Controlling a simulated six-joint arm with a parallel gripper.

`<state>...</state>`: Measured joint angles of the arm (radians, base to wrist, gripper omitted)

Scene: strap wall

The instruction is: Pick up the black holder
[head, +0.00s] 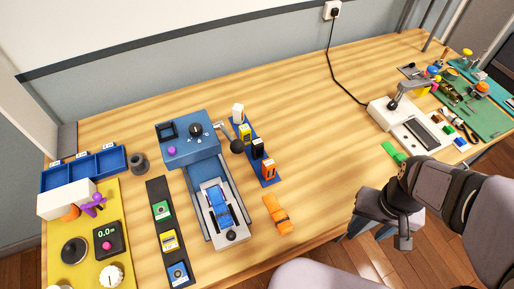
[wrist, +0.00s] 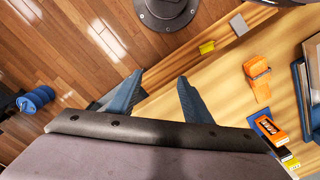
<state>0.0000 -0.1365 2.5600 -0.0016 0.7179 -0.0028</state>
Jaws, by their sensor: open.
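The black holder (head: 257,148) stands on a blue strip (head: 268,182) near the middle of the table, between a yellow holder (head: 245,134) and an orange holder (head: 268,169). A white holder (head: 238,113) is at the strip's far end. My gripper (head: 362,238) is open and empty at the table's front edge, well to the right of the strip. In the wrist view my open fingers (wrist: 160,76) have nothing between them. The strip's orange holder (wrist: 271,128) shows there at the lower right, and the black one behind it is small and hard to make out.
A loose orange piece (head: 278,214) lies in front of the strip. A blue machine (head: 188,140) with a lever and sliding bed stands left of it. A dark rack (head: 157,205) and a yellow panel (head: 88,220) are farther left. The table between strip and gripper is mostly clear.

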